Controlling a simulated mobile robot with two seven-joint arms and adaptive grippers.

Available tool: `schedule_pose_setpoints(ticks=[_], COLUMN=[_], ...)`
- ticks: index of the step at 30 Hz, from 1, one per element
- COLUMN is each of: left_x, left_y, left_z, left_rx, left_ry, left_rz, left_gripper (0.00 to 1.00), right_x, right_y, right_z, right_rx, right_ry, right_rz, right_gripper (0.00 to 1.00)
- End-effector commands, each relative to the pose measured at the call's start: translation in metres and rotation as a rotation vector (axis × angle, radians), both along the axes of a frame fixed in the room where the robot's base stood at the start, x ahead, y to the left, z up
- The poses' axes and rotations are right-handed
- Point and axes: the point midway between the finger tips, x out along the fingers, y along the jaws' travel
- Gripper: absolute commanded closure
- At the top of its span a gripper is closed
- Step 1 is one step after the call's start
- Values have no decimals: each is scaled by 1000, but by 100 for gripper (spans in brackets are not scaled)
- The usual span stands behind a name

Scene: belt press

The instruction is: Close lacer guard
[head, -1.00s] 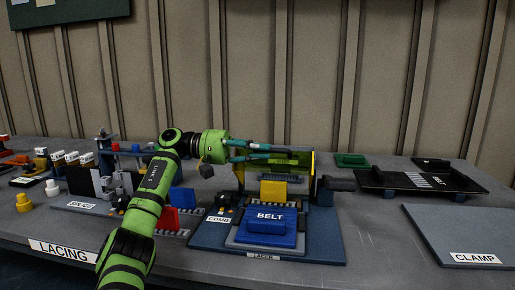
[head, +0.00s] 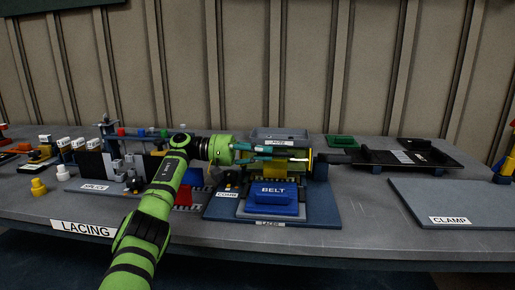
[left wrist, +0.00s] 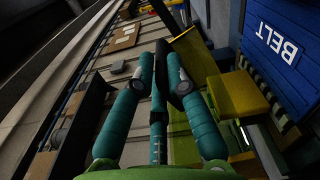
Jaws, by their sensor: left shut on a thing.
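The lacer stands on a blue base plate (head: 325,210) with a blue BELT block (head: 273,205) at its front. Its guard is a see-through yellow panel (head: 285,167), low across the lacer behind the BELT block. My left gripper (head: 303,154) comes in from the left and is shut at the guard's upper edge; its fingers hide part of that edge. In the left wrist view the teal fingers (left wrist: 172,82) are close together, with the yellow-olive panel (left wrist: 195,55) beside and beyond them. The exact grip contact is hard to see. My right gripper is out of view.
A yellow block (left wrist: 240,95) sits next to the BELT block. A black tray (head: 430,162) and a CLAMP plate (head: 455,203) stand farther right. The splice stand (head: 115,160) is left, behind my arm.

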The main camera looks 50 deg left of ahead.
Motion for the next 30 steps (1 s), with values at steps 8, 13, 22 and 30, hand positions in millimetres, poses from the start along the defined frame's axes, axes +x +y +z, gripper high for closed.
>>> schedule_pose_setpoints(ticks=[8,13,22,30], left_x=[0,0,0,0], left_y=[-1,-1,-1,0], left_z=[-2,-2,-1,27], left_rx=[-5,-5,-2,-2], left_ry=[7,7,2,-5], left_rz=[-6,-6,-4,-2], left_gripper=[100,65,65,65], right_x=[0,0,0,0], right_y=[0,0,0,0], right_z=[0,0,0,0], right_rx=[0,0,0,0], right_ry=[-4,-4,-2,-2], right_rz=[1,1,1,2], right_gripper=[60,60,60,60])
